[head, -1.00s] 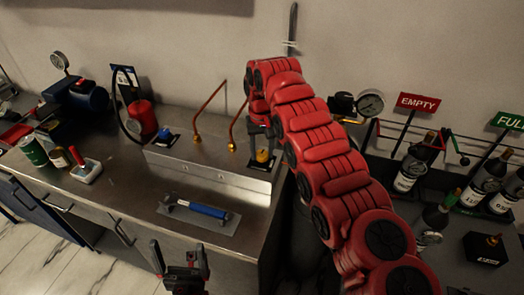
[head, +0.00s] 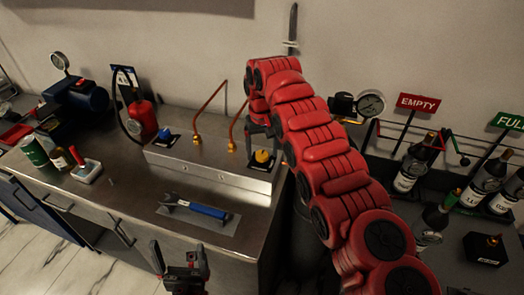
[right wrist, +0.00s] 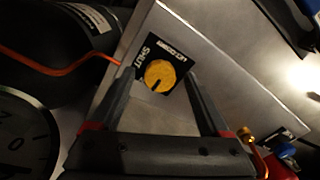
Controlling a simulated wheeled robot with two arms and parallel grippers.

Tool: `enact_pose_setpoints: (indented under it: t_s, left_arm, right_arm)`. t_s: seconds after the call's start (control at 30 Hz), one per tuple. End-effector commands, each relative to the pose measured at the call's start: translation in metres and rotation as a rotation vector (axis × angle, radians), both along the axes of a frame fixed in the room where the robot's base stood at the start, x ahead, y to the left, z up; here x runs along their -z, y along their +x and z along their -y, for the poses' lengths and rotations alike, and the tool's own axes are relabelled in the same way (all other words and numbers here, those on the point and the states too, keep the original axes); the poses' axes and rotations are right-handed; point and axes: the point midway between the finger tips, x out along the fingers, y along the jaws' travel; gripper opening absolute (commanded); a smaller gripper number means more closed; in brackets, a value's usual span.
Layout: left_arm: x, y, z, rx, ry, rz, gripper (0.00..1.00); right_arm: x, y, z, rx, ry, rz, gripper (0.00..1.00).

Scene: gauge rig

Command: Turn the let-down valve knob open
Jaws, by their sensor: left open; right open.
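A round yellow knob (head: 262,157) sits on a dark plate on the steel bench's raised panel. It also shows in the right wrist view (right wrist: 160,75), where the plate reads "SHUT" on its left side; the other word is hard to read. The knob's dark mark points down and slightly left in that view, away from "SHUT". My right gripper (right wrist: 161,74) is open, with its fingers either side of the knob and gaps between. In the head view it is just above the knob, partly hidden by my red arm. My left gripper (head: 180,262) is open and empty at the bench's front.
A blue knob (head: 165,134) on a similar plate is to the left, with copper pipes (head: 232,130) behind. A wrench (head: 197,208) lies in front of the panel. A red cylinder (head: 142,117) stands at the left. A gauge (head: 370,104) is right of my arm.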

Motion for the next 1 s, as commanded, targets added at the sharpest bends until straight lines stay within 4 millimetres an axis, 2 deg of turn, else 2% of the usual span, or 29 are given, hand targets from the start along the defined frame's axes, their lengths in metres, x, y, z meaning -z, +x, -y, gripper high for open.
enact_pose_setpoints:
  t_s: [0.2, 0.23, 0.3, 0.6, 0.8, 1.0]
  left_arm:
    - [0.0, 0.0, 0.0, 0.0, 0.0, 0.0, 0.94]
    - [-0.017, 0.0, 0.0, 0.0, 0.0, -0.001, 0.94]
    - [-0.035, 0.0, 0.0, 0.0, 0.0, 0.001, 0.94]
    - [-0.097, 0.0, 0.0, 0.0, 0.0, 0.0, 0.94]
    - [-0.127, 0.0, 0.0, 0.0, 0.0, 0.0, 0.94]
    - [-0.14, 0.0, 0.0, 0.0, 0.0, 0.0, 0.94]
  right_arm:
    - [-0.029, -0.001, -0.003, -0.002, 0.002, 0.0, 0.8]
    - [-0.046, -0.001, -0.003, -0.003, 0.003, -0.001, 0.8]
    - [-0.067, -0.001, -0.003, -0.003, 0.003, 0.0, 0.8]
    - [-0.128, 0.0, 0.0, 0.0, 0.001, -0.001, 0.8]
    - [-0.158, 0.0, 0.0, -0.001, 0.001, -0.001, 0.8]
    - [-0.171, 0.0, 0.0, -0.001, 0.001, -0.001, 0.8]
